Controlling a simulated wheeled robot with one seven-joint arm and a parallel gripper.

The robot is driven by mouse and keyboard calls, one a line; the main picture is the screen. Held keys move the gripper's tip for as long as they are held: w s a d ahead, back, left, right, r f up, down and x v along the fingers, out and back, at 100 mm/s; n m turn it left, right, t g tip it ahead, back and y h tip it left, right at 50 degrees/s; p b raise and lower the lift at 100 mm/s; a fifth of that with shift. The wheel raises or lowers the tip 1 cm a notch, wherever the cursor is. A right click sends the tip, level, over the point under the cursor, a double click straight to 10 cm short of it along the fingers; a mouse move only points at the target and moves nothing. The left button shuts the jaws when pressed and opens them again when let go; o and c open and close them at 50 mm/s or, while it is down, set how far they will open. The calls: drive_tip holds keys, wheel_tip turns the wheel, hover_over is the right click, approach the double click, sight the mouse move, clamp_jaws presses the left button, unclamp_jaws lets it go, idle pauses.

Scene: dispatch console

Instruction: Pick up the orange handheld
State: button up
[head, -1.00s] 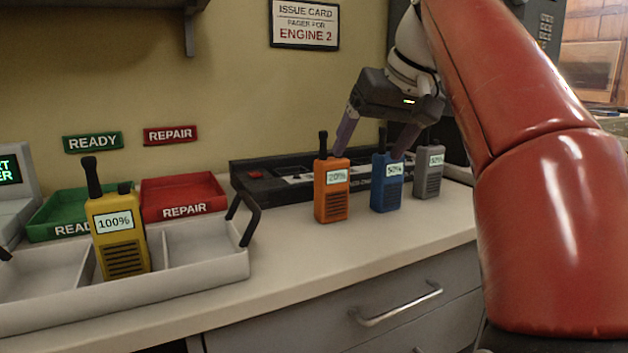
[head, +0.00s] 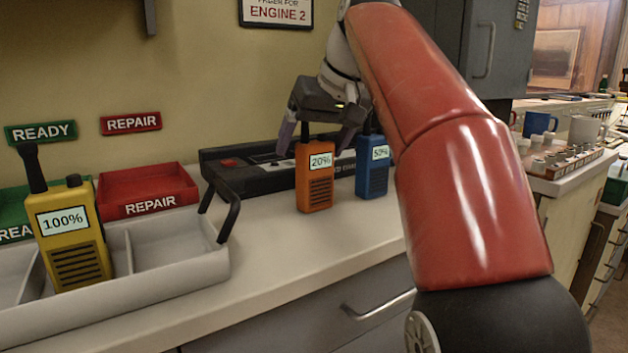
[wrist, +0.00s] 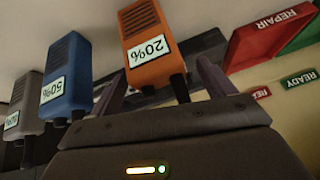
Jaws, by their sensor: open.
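The orange handheld (head: 315,182) stands upright on the counter, its screen reading 20%. In the wrist view the orange handheld (wrist: 148,42) shows upside down, ahead of and between the two fingers. My gripper (head: 318,138) is open, its purple-grey fingers behind and on either side of the handheld's upper part in the head view. In the wrist view my gripper (wrist: 160,85) holds nothing. I cannot tell whether either finger touches the handheld.
A blue handheld (head: 372,180) reading 50% stands close to the right. A grey handheld (wrist: 28,100) is beyond it. A yellow handheld (head: 70,240) stands in a divided grey tray (head: 190,272). A red REPAIR bin (head: 150,204) and a black console (head: 222,170) are behind.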

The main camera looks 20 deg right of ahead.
drive_tip(key=shift+w+f, duration=0.2)
drive_tip(key=shift+f, duration=0.2)
drive_tip(key=c, duration=1.1)
drive_tip(key=shift+r, duration=0.1)
drive_tip(key=shift+c, duration=0.7)
drive_tip(key=shift+r, duration=0.1)
